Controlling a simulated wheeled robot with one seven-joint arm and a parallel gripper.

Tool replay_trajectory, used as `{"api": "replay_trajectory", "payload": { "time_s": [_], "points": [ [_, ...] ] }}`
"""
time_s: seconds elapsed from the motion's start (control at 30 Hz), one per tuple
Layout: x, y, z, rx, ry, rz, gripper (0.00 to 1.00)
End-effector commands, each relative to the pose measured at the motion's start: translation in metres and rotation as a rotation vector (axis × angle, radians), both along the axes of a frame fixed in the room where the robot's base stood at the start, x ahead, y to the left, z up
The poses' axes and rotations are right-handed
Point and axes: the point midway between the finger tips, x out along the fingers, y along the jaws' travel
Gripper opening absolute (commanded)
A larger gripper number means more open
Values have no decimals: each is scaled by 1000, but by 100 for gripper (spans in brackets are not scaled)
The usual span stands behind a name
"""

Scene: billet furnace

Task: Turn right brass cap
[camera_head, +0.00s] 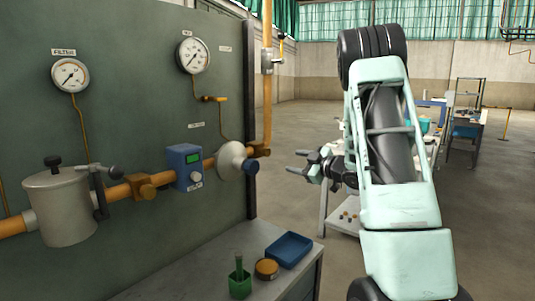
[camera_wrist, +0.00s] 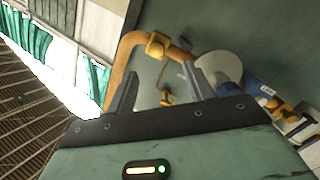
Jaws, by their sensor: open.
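A brass fitting (camera_head: 260,151) sits at the right end of the orange pipe run, just right of a pale round disc. It is probably the right brass cap. In the wrist view a brass fitting (camera_wrist: 157,45) shows on the pipe bend, beyond my fingers. A second brass fitting (camera_head: 147,187) sits further left, beside the blue meter. My gripper (camera_head: 294,161) is open and empty, to the right of the panel and apart from the fittings. In the wrist view its two fingers (camera_wrist: 161,70) are spread, pointing towards the panel.
The pale disc (camera_head: 231,160) with a blue knob and the blue meter (camera_head: 184,166) stick out from the panel. A blue tray (camera_head: 289,248), a round brass-topped item (camera_head: 266,269) and a green holder (camera_head: 240,284) stand on the bench below. Open floor lies behind my arm.

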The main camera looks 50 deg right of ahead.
Motion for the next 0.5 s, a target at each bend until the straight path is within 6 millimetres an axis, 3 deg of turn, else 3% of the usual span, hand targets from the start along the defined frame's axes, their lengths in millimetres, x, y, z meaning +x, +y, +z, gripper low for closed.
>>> {"api": "replay_trajectory", "payload": {
  "time_s": [0.1, 0.23, 0.37, 0.5],
  "points": [
    [-24, -15, 1, -24, -55, 63, 52],
    [-33, -18, 4, -34, -82, 98, 52],
    [-24, -16, 5, -35, -86, 107, 52],
    [0, -14, 6, -35, -86, 107, 52]
  ]
}}
